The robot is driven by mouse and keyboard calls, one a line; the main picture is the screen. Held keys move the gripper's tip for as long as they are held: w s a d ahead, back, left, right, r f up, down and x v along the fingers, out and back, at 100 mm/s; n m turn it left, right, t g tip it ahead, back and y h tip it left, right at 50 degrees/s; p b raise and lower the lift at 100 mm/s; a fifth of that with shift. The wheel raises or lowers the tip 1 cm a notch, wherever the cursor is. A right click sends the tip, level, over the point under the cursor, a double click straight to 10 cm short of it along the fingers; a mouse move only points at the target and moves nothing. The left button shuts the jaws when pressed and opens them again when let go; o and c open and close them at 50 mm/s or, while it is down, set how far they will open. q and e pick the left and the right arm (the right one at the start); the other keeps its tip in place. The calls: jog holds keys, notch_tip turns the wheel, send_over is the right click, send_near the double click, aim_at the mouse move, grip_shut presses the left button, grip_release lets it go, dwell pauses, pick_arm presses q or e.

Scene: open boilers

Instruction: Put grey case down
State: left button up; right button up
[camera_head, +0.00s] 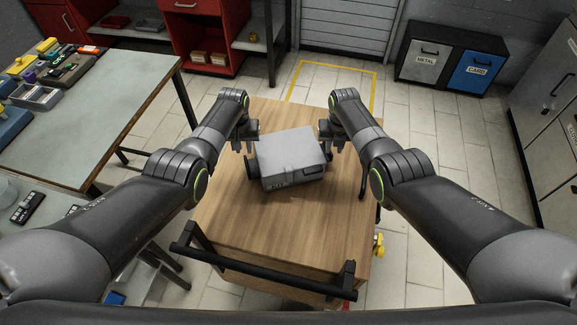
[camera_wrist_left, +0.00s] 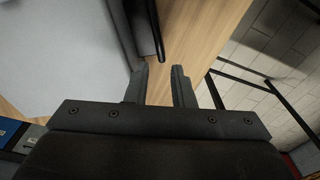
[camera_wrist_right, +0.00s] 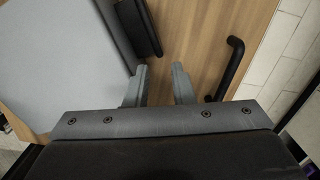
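The grey case (camera_head: 289,155) lies on the wooden cart top (camera_head: 310,225), slightly turned, with dark parts at its sides. My left gripper (camera_head: 245,146) is beside its left side and my right gripper (camera_head: 326,133) is beside its right side. In the left wrist view, the left gripper's fingers (camera_wrist_left: 159,85) are apart with bare wood between them, and the case (camera_wrist_left: 55,50) is to their left. In the right wrist view, the right gripper's fingers (camera_wrist_right: 159,85) are also apart and empty. The case (camera_wrist_right: 60,60) and its black side part (camera_wrist_right: 138,27) are close by.
The cart has a black handle bar (camera_head: 262,272) at its near edge. A workbench (camera_head: 100,120) with tools stands at the left. The cart top in front of the case is clear.

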pick_arm(q)
jog(key=shift+r, duration=0.1)
notch_tip(320, 180, up, 12)
jog(key=shift+s, duration=0.4)
pick_arm(e)
notch_tip(320, 180, up, 12)
jog(key=shift+s, duration=0.4)
dwell(0.7)
dwell(0.4)
